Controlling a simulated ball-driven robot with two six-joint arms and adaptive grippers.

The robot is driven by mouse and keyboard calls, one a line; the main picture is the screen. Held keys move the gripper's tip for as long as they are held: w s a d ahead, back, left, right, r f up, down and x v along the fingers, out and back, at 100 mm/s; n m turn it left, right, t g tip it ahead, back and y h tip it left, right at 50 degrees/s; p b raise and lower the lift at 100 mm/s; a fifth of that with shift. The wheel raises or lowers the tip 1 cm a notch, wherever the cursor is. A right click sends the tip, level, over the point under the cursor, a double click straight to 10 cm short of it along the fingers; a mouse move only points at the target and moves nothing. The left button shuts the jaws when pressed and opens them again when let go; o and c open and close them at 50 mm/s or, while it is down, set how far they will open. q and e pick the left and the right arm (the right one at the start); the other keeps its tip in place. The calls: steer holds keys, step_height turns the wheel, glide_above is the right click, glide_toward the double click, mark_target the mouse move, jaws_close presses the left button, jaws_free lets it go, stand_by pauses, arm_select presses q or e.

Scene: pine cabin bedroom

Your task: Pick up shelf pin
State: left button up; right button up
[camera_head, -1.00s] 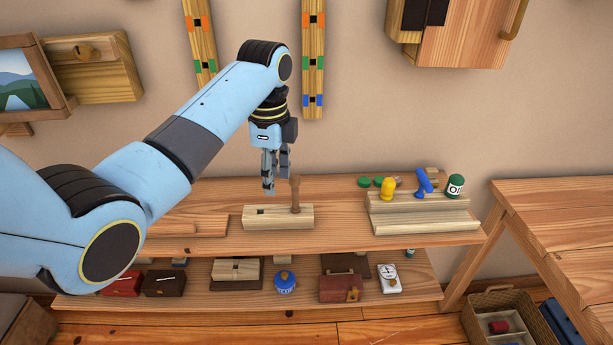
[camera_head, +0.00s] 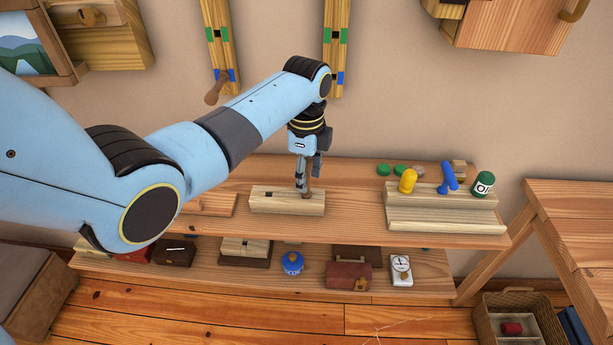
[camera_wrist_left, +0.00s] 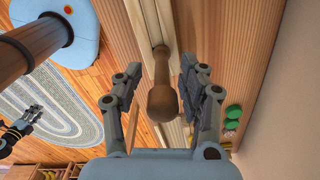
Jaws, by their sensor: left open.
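The shelf pin is a brown wooden peg (camera_head: 309,194) with a rounded head. It stands in the right part of a pale wooden block (camera_head: 270,202) on the shelf's top board. My left gripper (camera_head: 302,187) points down at it and partly hides it in the head view. In the left wrist view the pin (camera_wrist_left: 162,85) lies between the open fingers (camera_wrist_left: 162,92), with a gap on both sides. A similar brown pin (camera_head: 216,89) sticks out by the blue mark on the left wall rail (camera_head: 220,45). My right gripper (camera_wrist_left: 27,122) shows small in the left wrist view.
Right of the block stands a stepped wooden rack (camera_head: 440,215) with a yellow piece (camera_head: 407,181), a blue piece (camera_head: 449,178) and a green jar (camera_head: 483,184). The lower board holds a blue pot (camera_head: 292,263) and boxes. A wooden table (camera_head: 580,220) is at right.

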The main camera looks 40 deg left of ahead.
mark_target(308, 195)
arm_select(q)
steer(key=shift+f, duration=1.2)
steer(key=shift+c, duration=1.3)
jaws_close()
arm_select(e)
steer(key=shift+a+f, duration=0.1)
steer(key=shift+a, duration=0.05)
arm_select(q)
steer(key=shift+r, duration=0.15)
arm_select(e)
steer(key=shift+w, duration=0.1)
